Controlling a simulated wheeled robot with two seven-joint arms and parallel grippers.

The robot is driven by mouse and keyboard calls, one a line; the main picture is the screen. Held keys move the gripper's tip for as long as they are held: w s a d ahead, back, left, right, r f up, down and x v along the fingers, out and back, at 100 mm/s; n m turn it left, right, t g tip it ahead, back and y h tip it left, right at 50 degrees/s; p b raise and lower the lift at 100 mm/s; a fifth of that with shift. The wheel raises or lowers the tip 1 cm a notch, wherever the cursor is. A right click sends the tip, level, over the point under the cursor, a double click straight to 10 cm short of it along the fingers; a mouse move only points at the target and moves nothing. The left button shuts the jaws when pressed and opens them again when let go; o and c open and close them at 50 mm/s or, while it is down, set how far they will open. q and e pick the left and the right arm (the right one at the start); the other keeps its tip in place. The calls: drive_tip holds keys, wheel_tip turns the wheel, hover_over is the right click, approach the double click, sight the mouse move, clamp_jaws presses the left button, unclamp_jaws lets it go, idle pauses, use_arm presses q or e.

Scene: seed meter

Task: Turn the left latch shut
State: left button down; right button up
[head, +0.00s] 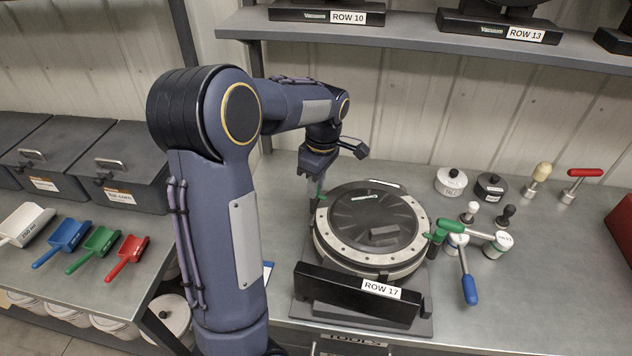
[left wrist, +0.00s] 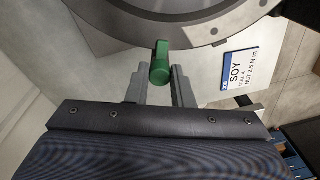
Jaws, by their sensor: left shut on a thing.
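The seed meter (head: 323,243) is a round device with a dark lid and a pale ring, on a dark base behind the ROW 17 plate. My left gripper (head: 317,190) reaches down at its left edge, shut on the green left latch (head: 321,198). In the left wrist view the green latch (left wrist: 160,63) stands between the fingertips of my left gripper (left wrist: 160,80), beside the meter's grey rim. The fingers hide part of the latch. A green right latch (head: 438,232) is at the meter's right edge. My right gripper is not seen.
A SOY card (left wrist: 238,70) lies near the meter. Coloured scoops lie on the left bench.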

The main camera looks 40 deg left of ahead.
use_arm(q)
drive_tip(key=shift+r+n, duration=0.1)
drive_tip(key=shift+n, duration=0.2)
drive_tip(key=c, duration=1.3)
unclamp_jaws()
drive_tip(key=shift+o, duration=0.2)
drive_tip(key=r, duration=0.7)
drive_tip(key=shift+w+d+r+b, duration=0.15)
drive_tip(key=shift+w+r+b, duration=0.15)
drive_tip(key=shift+w+r, duration=0.05)
